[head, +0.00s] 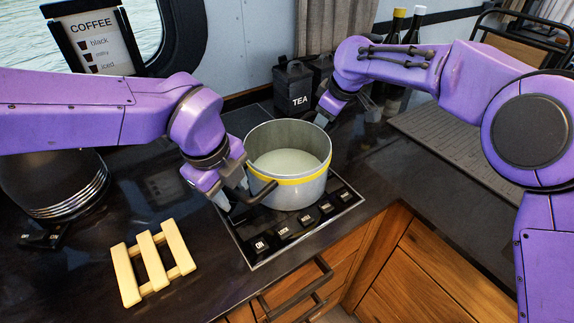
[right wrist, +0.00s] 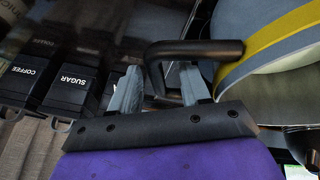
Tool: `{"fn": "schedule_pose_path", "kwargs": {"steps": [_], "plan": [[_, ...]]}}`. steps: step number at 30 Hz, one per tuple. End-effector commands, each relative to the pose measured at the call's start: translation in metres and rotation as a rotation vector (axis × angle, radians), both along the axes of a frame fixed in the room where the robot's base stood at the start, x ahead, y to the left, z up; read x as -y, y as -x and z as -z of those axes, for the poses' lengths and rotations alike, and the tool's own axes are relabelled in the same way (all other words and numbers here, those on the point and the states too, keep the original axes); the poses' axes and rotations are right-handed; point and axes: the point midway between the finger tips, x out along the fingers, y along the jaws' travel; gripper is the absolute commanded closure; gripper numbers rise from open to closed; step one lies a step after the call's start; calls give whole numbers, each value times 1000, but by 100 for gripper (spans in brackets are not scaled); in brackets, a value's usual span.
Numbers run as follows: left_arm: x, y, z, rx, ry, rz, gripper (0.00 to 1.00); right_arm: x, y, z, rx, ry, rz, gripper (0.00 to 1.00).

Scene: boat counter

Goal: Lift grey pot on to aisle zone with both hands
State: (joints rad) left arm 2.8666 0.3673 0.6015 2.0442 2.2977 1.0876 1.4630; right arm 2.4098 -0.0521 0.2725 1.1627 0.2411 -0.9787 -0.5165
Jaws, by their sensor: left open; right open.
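The grey pot (head: 302,194) has a yellow band and pale contents, and stands upright on the hob. My left gripper (head: 235,192) is open at the pot's dark left handle (head: 262,190), its fingers close around or beside it; contact is unclear. My right gripper (head: 326,114) is open at the pot's far right side. In the right wrist view, the far dark handle (right wrist: 195,48) bends down between the open fingers of the right gripper (right wrist: 160,85). The pot's yellow band (right wrist: 270,40) also shows there. I cannot tell which area is the aisle zone.
A wooden slatted trivet (head: 153,262) lies front left of the hob. The hob's front edge has several labelled knobs (head: 284,234). A black TEA canister (head: 294,88) stands behind the pot, bottles (head: 412,28) further right. A grey ribbed mat (head: 460,150) lies clear on the right.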

Motion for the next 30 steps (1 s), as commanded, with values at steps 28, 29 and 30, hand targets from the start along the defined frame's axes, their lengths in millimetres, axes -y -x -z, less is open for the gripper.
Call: {"fn": "schedule_pose_path", "kwargs": {"steps": [28, 29, 30], "plan": [[1, -3, 5, 1, 3, -4, 100, -1, -4, 4, 4, 0, 0, 100], [1, -3, 3, 1, 3, -5, 100, -1, -4, 2, 4, 0, 0, 100], [1, -3, 1, 1, 3, -5, 100, -1, -4, 0, 4, 0, 0, 100]]}}
